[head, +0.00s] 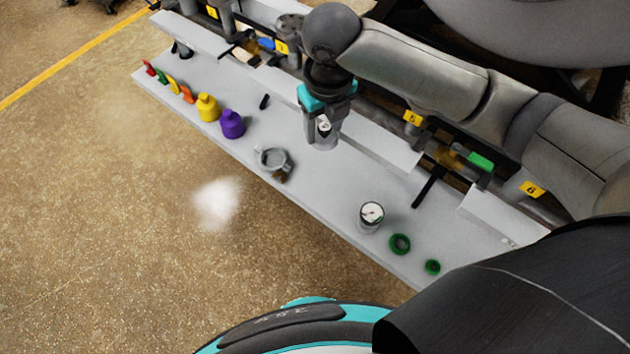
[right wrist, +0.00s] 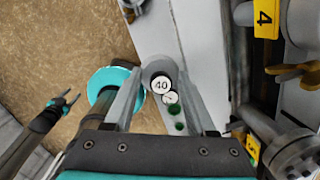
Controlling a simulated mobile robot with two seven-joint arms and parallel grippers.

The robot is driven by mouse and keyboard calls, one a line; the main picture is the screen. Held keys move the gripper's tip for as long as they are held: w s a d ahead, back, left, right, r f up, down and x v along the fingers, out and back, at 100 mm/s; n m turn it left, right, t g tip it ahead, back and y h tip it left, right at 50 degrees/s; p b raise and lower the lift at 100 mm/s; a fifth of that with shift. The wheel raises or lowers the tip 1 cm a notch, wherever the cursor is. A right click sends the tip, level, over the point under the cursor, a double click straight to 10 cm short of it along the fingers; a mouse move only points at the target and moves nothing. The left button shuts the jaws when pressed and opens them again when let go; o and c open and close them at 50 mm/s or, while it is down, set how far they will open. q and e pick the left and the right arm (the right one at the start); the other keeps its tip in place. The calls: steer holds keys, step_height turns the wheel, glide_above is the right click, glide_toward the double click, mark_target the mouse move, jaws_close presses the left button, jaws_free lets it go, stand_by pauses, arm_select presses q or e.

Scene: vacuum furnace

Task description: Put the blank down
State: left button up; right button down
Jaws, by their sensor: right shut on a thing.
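My right gripper (head: 322,140) is above the long light-grey bench (head: 330,190), pointing down. It is shut on the blank, a small dark-grey cylinder whose white round end reads "40" in the right wrist view (right wrist: 161,85). The blank sits between the two fingertips; in the head view the fingers mostly hide it. I cannot tell whether its underside touches the bench. My left gripper (right wrist: 66,100) shows small at the left of the right wrist view, its two fingers apart and empty. It is not in the head view.
A grey ring clamp (head: 273,160), a round gauge (head: 371,214) and two green rings (head: 399,244) stand on the bench. Purple (head: 232,124) and yellow (head: 208,107) bottle-shaped pieces stand farther left. Pipes with numbered yellow tags (head: 531,188) run behind. Bench between clamp and gauge is clear.

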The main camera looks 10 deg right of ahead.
steer(key=b, duration=0.5)
glide_above(321, 190)
steer(key=f, duration=1.8)
steer(key=shift+s+f, duration=0.25)
steer(key=shift+s, duration=0.05)
steer(key=shift+f+b, duration=0.3)
steer(key=shift+f, duration=0.15)
step_height(321, 190, down, 4)
steer(key=shift+r+b, duration=0.25)
steer(key=shift+b, duration=0.45)
arm_select(q)
steer(key=w+a+f, duration=0.2)
steer(key=w+f, duration=0.1)
steer(key=f, duration=0.4)
steer(key=shift+w+a+t, duration=0.15)
steer(key=shift+w+t, duration=0.15)
steer(key=shift+t, duration=0.1)
arm_select(e)
steer(key=shift+f, duration=0.1)
steer(key=c, duration=0.6)
jaws_free()
steer(key=shift+c, duration=0.2)
arm_select(q)
steer(key=shift+s+f, duration=0.1)
steer(key=shift+s, duration=0.2)
arm_select(e)
steer(key=o, duration=0.4)
